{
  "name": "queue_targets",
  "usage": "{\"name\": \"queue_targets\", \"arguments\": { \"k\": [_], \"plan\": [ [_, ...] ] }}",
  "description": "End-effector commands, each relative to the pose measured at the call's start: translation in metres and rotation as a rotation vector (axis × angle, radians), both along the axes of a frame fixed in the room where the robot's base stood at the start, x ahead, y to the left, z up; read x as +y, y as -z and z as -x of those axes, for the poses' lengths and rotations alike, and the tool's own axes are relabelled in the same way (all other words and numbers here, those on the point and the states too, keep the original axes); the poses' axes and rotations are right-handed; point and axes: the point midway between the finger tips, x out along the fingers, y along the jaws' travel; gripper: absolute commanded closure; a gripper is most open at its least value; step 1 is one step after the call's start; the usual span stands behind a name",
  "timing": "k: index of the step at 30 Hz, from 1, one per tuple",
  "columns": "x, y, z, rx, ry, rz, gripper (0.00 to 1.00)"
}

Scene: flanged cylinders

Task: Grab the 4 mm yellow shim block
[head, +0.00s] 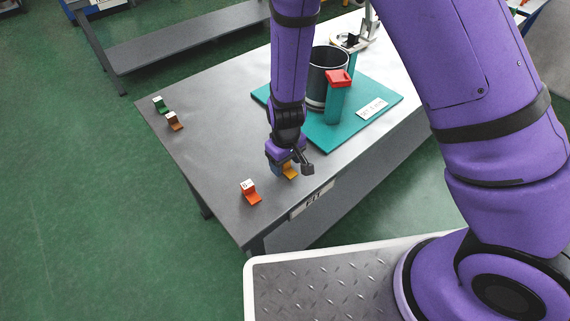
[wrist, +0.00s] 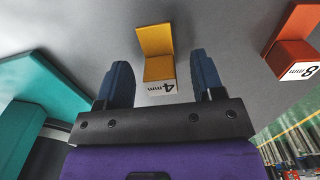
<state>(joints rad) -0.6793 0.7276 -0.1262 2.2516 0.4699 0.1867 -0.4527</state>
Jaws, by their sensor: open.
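The yellow shim block (wrist: 157,56) is L-shaped with a white face marked 4 mm. In the wrist view it stands on the grey table between the two blue fingers of my gripper (wrist: 165,85), with a gap on each side. My gripper is open and is not touching it. In the head view the yellow shim block (head: 290,170) shows beside my gripper (head: 291,167), near the table's front edge, and is partly hidden by it.
An orange-red block (head: 250,192) marked 8 mm in the wrist view (wrist: 291,50) stands to one side. Green (head: 160,104) and brown (head: 174,121) blocks stand at the left edge. A teal plate (head: 345,137) bears a dark cylinder (head: 327,75) and a red-topped teal post (head: 336,103).

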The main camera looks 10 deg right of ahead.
Motion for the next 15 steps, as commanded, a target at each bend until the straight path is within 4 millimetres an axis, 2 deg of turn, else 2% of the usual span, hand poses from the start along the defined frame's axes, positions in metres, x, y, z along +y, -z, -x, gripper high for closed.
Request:
{"name": "queue_targets", "arguments": {
  "k": [9,11,15],
  "plan": [
    [0.0002,0.0052,-0.0003,-0.001,0.001,-0.001,0.38],
    [0.0002,0.0052,-0.0003,-0.001,0.001,-0.001,0.5],
    [0.0002,0.0051,-0.0002,-0.001,0.001,-0.001,0.82]
  ]
}}
